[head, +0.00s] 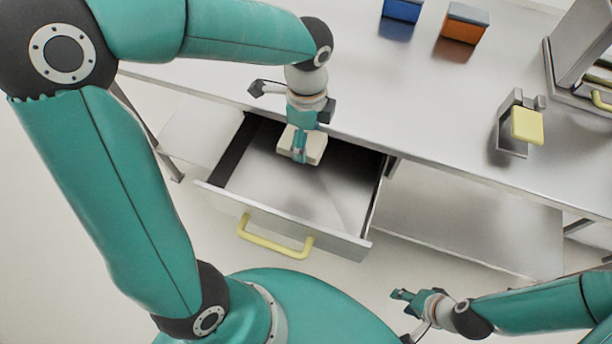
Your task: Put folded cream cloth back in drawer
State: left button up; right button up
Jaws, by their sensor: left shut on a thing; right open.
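The folded cream cloth (314,150) is in the head view, gripped by my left gripper (301,150). The gripper points down over the back part of the open drawer and is shut on the cloth. Its fingers cover the middle of the cloth. I cannot tell whether the cloth touches the drawer floor. The drawer (290,194) is pulled out from under the steel table and looks otherwise empty. Its yellow handle (276,240) is at the front. My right gripper (408,303) is open and empty, low at the lower right, well away from the drawer.
The steel table top (420,110) lies behind the drawer. A blue box (402,11) and an orange box (464,24) stand at its back. A metal holder with a yellow block (527,126) stands at the right. A lower shelf (460,215) lies right of the drawer.

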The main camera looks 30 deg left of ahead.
pick_arm(q)
jog(key=b, duration=0.1)
send_over(307, 182)
notch_tip(307, 182, down, 10)
jog(key=shift+a+f, duration=0.1)
jog(key=shift+f, duration=0.15)
jog(key=shift+f+b, duration=0.6)
jog(key=shift+f, duration=1.55)
jog(key=shift+f, duration=0.15)
jog(key=o, duration=0.8)
